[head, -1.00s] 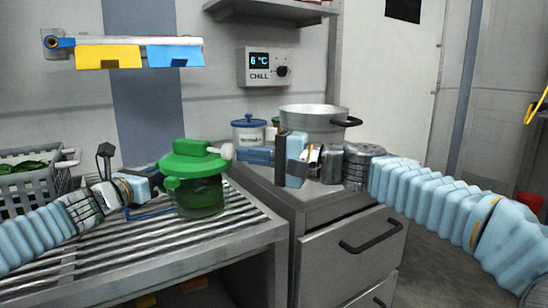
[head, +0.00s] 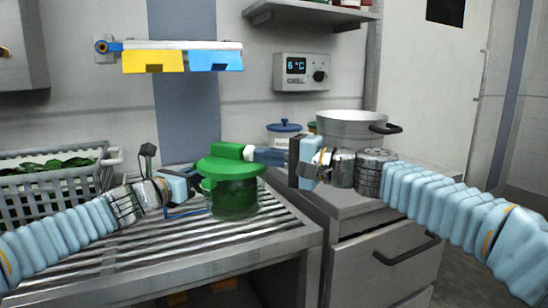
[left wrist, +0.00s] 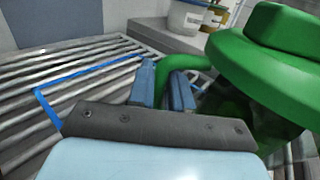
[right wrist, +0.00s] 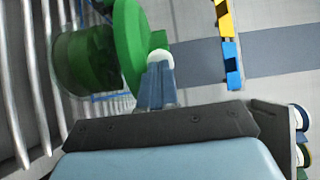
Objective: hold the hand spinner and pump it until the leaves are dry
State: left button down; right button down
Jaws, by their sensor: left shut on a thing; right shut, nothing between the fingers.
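The green hand spinner (head: 233,196) stands upright on the slatted rack. Its body is dark green and see-through; I cannot make out the leaves inside. My left gripper (head: 194,186) is shut on its green side handle (left wrist: 190,62), which shows between the fingers in the left wrist view. On the lid is a green pump lever (head: 226,151) with a white knob (right wrist: 158,54) at its end. My right gripper (head: 260,155) is shut and empty, its fingertips against or very close to the knob; the right wrist view (right wrist: 158,85) shows this too.
A grey basket of leaves (head: 50,187) stands at the left of the slatted rack (head: 160,258). A steel pot (head: 345,130) and a blue-lidded tub (head: 284,134) stand on the counter behind my right arm. A rail with yellow and blue clips (head: 180,58) hangs above.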

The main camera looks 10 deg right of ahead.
jog(key=v, duration=1.4)
jog(key=shift+d, duration=0.1)
dwell(0.5)
jog(key=shift+v, duration=1.7)
jog(key=shift+w, duration=0.1)
jog(key=x, duration=1.3)
jog(key=shift+w+a, duration=0.15)
jog(key=shift+a, duration=0.25)
jog(key=shift+x, duration=1.9)
